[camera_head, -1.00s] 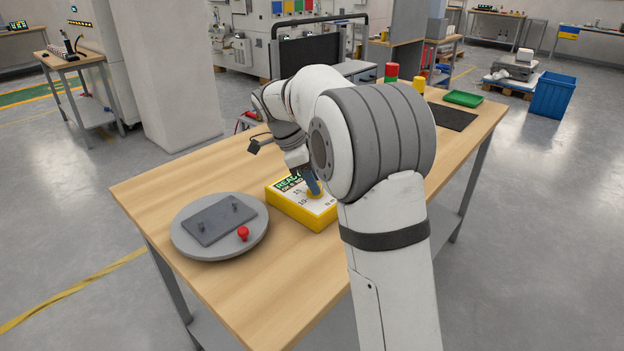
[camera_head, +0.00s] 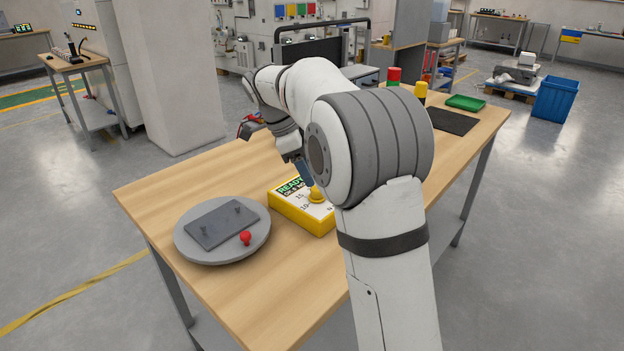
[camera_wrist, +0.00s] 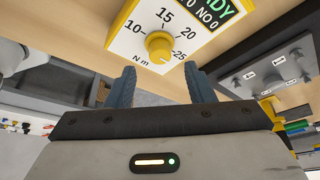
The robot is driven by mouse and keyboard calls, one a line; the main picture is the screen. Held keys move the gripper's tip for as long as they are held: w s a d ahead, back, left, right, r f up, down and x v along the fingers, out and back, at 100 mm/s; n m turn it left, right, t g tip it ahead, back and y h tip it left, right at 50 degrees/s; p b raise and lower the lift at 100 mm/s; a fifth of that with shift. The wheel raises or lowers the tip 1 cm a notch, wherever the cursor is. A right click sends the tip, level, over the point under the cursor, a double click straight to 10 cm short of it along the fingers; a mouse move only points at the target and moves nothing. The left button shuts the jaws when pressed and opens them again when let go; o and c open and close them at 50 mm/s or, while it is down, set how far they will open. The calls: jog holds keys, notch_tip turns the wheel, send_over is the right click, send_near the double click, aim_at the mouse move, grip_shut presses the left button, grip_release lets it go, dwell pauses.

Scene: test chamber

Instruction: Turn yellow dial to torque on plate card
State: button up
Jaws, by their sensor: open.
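The yellow dial (camera_head: 316,194) sits on a yellow box with a white face (camera_head: 291,214) on the table. In the wrist view the dial (camera_wrist: 159,46) stands among the marks 10, 15, 20 and 25 N m; I cannot tell surely where it points. My gripper (camera_wrist: 161,84) is open and empty, its blue fingers apart from the dial, one to either side in that view. In the head view my gripper (camera_head: 304,174) is just above and behind the dial, partly hidden by my arm.
The plate lies on a round grey disc (camera_head: 204,255) with a red knob (camera_head: 246,238), left of the box. Red and yellow cylinders, a black mat (camera_head: 450,119) and a green tray (camera_head: 465,102) are farther back.

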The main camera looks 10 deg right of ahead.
jog(key=v, duration=0.2)
jog(key=shift+a+r, duration=0.2)
jog(key=shift+r, duration=0.2)
jog(key=s+d+f+n+t+y+p, duration=0.1)
jog(key=s+d+f+n+y+p, duration=0.1)
jog(key=s+n, duration=0.8)
jog(key=s+d+f+n+t+y+p, duration=0.1)
jog(key=s+n+p, duration=0.3)
jog(key=s+n, duration=0.6)
jog(key=shift+s+d+f+t+y, duration=0.45)
jog(key=shift+s+t+y, duration=0.25)
jog(key=shift+s, duration=3.9)
